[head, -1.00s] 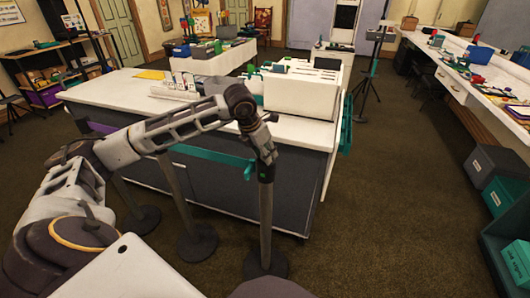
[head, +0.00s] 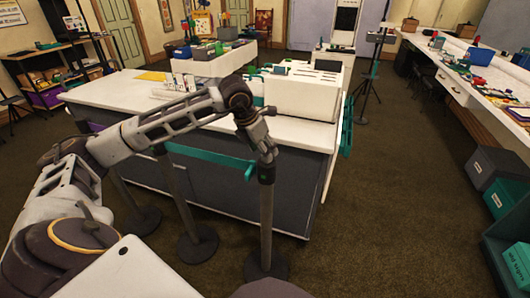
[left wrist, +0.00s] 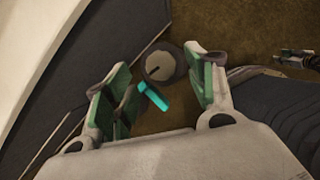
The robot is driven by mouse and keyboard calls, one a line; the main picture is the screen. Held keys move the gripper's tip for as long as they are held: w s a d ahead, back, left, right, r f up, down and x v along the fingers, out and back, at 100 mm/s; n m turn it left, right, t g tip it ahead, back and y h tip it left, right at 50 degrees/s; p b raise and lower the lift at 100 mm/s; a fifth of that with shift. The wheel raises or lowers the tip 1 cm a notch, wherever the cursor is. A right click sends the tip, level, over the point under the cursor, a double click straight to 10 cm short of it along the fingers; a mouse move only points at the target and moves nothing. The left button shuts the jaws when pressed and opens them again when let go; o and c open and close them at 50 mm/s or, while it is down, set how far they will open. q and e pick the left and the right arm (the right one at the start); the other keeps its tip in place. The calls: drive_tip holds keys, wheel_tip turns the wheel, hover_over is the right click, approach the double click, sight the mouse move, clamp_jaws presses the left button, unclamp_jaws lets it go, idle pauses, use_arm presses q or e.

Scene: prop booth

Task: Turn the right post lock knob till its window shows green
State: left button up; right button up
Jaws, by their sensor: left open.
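The right post (head: 266,225) stands on a round dark base in front of the counter. My left gripper (head: 264,158) is over its top, pointing down. In the left wrist view my left gripper (left wrist: 160,85) is open, with green-padded fingers apart. Between and slightly beyond the fingertips is the round grey knob (left wrist: 161,66) with a dark mark on its face. I see no finger closed on it. A teal strap (left wrist: 153,96) comes off the post beside it. A small green patch shows near the post top in the head view; I cannot tell whether it is the window. My right gripper is not in view.
Two more posts (head: 182,210) stand to the left, with a teal belt (head: 205,157) running to the right post. The white-topped counter (head: 110,93) is close behind.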

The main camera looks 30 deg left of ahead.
use_arm(q)
drive_tip(key=d+v, duration=0.1)
drive_tip(key=v, duration=0.7)
drive_tip(key=shift+s+a+r, duration=0.2)
drive_tip(key=shift+a+r, duration=0.2)
drive_tip(key=shift+a, duration=0.15)
